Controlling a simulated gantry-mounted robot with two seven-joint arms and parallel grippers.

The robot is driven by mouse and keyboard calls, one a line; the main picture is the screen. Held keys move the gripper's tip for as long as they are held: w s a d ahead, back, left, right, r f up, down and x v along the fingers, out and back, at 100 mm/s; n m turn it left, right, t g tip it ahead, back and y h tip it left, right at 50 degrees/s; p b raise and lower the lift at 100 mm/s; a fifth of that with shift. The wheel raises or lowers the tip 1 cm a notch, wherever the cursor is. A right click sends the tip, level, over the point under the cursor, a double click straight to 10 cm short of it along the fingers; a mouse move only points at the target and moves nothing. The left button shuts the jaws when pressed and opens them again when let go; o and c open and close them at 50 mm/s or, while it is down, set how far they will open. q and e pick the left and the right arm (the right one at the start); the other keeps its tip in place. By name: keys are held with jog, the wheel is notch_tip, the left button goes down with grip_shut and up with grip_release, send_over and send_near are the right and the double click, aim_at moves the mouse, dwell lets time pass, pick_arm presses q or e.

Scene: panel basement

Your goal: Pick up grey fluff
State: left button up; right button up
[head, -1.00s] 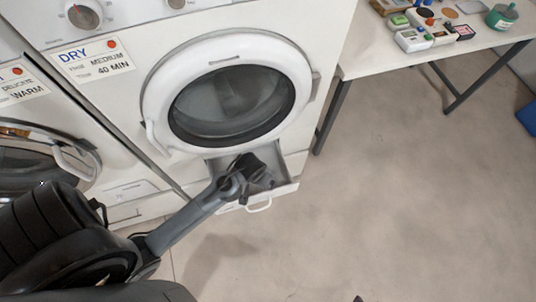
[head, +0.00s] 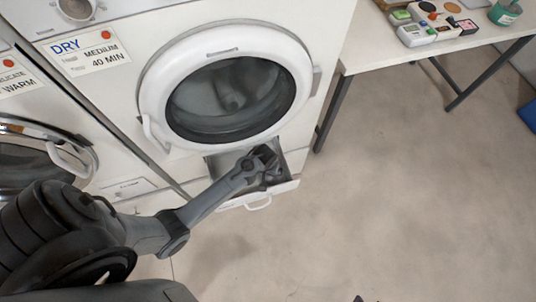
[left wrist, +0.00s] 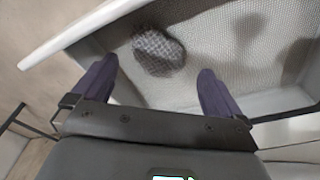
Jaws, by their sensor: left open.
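The grey fluff (left wrist: 158,52) is a dark grey, rounded, textured clump. In the left wrist view it lies on the mesh floor of the open drawer (left wrist: 75,35) below the dryer door. My left gripper (left wrist: 155,85) is open, its two fingers spread to either side of the fluff's near edge, with nothing between them. In the head view my left gripper (head: 268,160) reaches into the drawer (head: 285,187), and the fluff cannot be made out there. My right gripper is not in view.
The dryer (head: 330,30) has a closed round door (head: 300,50) just above the drawer. A white handle (head: 258,203) sits on the drawer front. A table (head: 380,50) with small devices stands to the right. The floor (head: 400,200) between is clear.

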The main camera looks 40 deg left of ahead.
pick_arm(q)
jog(key=f+b, duration=0.1)
jog(key=f, duration=0.1)
jog(key=w+f+b, duration=0.1)
jog(key=f, duration=0.1)
jog(key=shift+a, duration=0.2)
jog(key=shift+f+b, duration=0.3)
jog(key=shift+f, duration=0.25)
jog(key=c, duration=0.9)
jog(key=shift+c, duration=0.2)
